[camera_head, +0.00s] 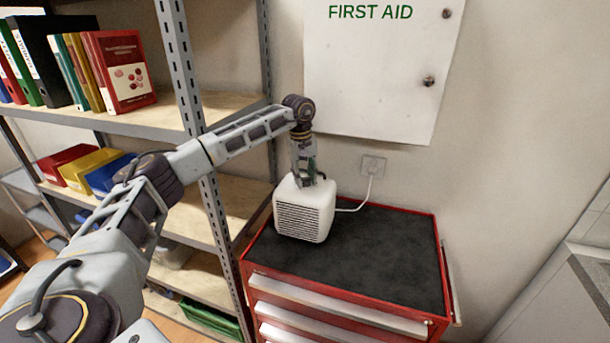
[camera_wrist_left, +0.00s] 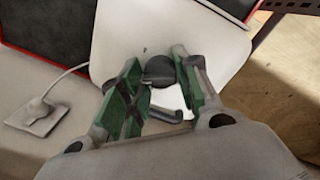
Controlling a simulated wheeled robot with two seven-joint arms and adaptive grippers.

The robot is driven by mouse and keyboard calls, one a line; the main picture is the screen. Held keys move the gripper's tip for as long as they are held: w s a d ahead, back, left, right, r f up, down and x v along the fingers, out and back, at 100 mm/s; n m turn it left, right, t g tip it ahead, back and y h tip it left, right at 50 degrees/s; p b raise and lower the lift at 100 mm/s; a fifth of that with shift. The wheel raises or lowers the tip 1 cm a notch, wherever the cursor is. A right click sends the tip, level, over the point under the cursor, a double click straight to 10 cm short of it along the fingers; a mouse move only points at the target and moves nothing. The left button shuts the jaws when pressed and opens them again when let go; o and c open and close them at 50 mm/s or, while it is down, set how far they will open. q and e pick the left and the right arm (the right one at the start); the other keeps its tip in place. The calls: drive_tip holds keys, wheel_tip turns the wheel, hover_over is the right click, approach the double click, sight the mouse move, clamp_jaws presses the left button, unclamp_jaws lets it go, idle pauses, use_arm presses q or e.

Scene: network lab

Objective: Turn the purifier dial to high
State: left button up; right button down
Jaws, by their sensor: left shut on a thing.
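The white purifier (camera_head: 305,212), a box with a slatted front, stands upright on the red tool cabinet's dark top. My left gripper (camera_head: 306,180) reaches down from above onto the purifier's top. In the left wrist view the purifier's white top (camera_wrist_left: 190,32) fills the upper middle. The dark round dial (camera_wrist_left: 159,70) sits between the green-padded fingers of my left gripper (camera_wrist_left: 160,85), which is shut on it. The dial is hidden by the gripper in the head view, and I cannot read any setting marks. My right gripper is not in view.
The red cabinet (camera_head: 380,255) has free room on its top right of the purifier. A white cord runs to a wall outlet (camera_head: 373,165). A white first aid cabinet (camera_head: 380,75) hangs above. A metal shelf post (camera_head: 183,70) stands close to my left arm.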

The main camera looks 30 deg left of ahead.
use_arm(q)
drive_tip(key=shift+m, duration=1.1)
drive_tip(key=m+p, duration=0.1)
drive_tip(key=m, duration=0.4)
drive_tip(key=shift+m+g, duration=0.3)
drive_tip(key=shift+a+m+p, duration=0.1)
drive_tip(key=shift+m+p, duration=0.3)
drive_tip(key=shift+m, duration=1.1)
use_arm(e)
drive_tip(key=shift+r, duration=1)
use_arm(q)
drive_tip(key=shift+m, duration=0.3)
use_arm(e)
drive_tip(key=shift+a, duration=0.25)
use_arm(q)
drive_tip(key=o, duration=0.8)
drive_tip(key=shift+c, duration=0.2)
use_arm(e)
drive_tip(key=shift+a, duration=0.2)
